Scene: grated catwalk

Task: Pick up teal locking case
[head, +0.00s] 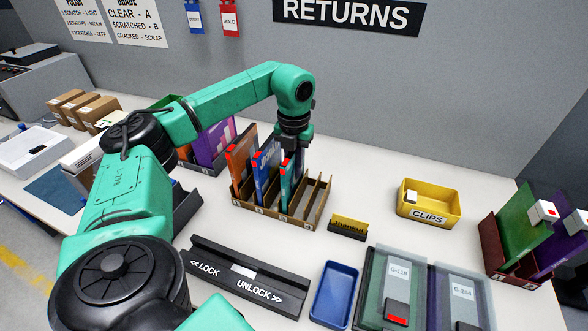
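The teal locking case (286,191) stands upright in a slot of the brown slotted rack (263,214), right of a blue case (267,172) and an orange case (241,169). A red patch shows near its top. My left gripper (291,156) points down over the rack, at the upper end of the teal case. Its fingers partly hide the top of the case, and I cannot tell whether they touch or grip it. The finger gap is too small to read. My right gripper is not in view.
Empty slots lie right of the teal case. A small brush (347,227), a yellow CLIPS bin (428,205), a black lock/unlock fixture (247,276), a blue tray (334,295) and clear-lidded cases (425,285) surround the rack. A grey wall stands behind.

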